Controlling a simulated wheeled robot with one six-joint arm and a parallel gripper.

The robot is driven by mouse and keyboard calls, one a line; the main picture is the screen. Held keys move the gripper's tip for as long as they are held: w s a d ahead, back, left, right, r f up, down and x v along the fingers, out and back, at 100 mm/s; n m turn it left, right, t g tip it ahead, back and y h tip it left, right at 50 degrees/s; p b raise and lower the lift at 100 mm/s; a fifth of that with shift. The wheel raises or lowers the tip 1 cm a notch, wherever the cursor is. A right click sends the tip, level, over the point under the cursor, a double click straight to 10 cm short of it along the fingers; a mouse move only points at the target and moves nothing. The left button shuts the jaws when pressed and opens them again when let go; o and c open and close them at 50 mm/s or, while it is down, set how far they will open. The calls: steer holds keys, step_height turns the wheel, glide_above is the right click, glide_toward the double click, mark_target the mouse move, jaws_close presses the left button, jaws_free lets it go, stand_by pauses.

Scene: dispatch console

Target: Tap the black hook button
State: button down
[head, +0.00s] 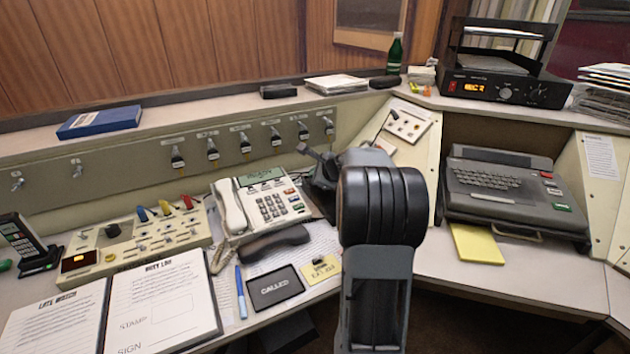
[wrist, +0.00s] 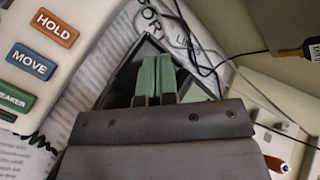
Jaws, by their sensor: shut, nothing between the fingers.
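My gripper (wrist: 158,78) shows in the wrist view as two green fingers side by side, shut and empty. They are over a black, angular device (wrist: 118,72) whose edges show around them. In the head view a black device (head: 322,183) stands just right of the white desk phone (head: 268,208), partly behind my arm. I cannot make out the black hook button in either view; my gripper or arm may cover it. Whether my fingertips touch the device cannot be told. A loose black handset (head: 272,243) lies in front of the white phone.
The white phone's HOLD button (wrist: 55,27) and MOVE button (wrist: 31,61) are left of my fingers. Dark cables (wrist: 215,65) run at right. A switch panel (head: 140,245), open logbooks (head: 165,300) and a typewriter-like machine (head: 505,190) fill the desk.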

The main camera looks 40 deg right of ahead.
steer(key=shift+r, duration=0.2)
steer(key=shift+s+r+p, duration=0.2)
steer(key=shift+r+p, duration=0.85)
steer(key=shift+r, duration=0.15)
steer(key=shift+s+r+p, duration=0.2)
steer(key=shift+r+p, duration=0.8)
steer(key=shift+r, duration=0.2)
steer(key=shift+a, duration=0.1)
